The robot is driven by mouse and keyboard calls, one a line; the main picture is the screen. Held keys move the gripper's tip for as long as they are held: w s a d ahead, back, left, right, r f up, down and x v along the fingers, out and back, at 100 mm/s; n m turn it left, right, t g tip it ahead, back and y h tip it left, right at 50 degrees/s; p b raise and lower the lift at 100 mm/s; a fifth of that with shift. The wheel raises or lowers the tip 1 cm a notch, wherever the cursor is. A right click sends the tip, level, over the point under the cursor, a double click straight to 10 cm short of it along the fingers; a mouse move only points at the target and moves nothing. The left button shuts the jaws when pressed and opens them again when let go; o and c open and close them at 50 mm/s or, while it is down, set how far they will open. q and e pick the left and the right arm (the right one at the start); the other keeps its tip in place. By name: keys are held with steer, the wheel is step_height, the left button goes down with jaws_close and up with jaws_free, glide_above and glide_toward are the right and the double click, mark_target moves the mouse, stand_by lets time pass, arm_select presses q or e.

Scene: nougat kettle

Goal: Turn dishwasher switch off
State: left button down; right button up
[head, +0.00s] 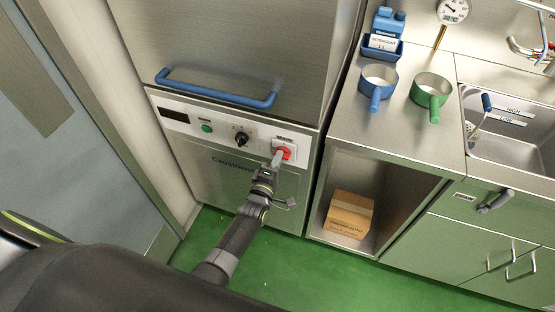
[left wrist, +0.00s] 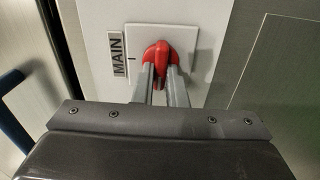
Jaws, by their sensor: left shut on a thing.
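The dishwasher's control panel (head: 225,134) is a white strip under the blue handle. The red main switch (head: 285,153) sits at its right end. In the left wrist view the red switch knob (left wrist: 157,56) is on a pale plate beside a label reading MAIN (left wrist: 118,54). My left gripper (head: 277,160) reaches the switch, and in the left wrist view its two fingers (left wrist: 158,80) are shut on the knob. The fingers hide part of the knob. A short dark mark on the plate lies left of the knob. My right gripper is not in view.
A green button (head: 207,128) and a black knob (head: 242,139) are left of the switch. The blue handle bar (head: 215,93) juts out above. To the right, a steel counter (head: 395,130) carries blue and green pans, and a cardboard box (head: 349,214) sits in the open shelf.

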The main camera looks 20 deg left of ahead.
arm_select(q)
steer(key=shift+n, duration=0.3)
steer(key=c, duration=1.5)
jaws_free()
steer(key=shift+o, duration=0.2)
steer(key=shift+s, duration=0.15)
steer(key=s+p, duration=0.2)
steer(key=s, duration=1.5)
steer(key=shift+a, duration=0.3)
steer(key=shift+s, duration=0.1)
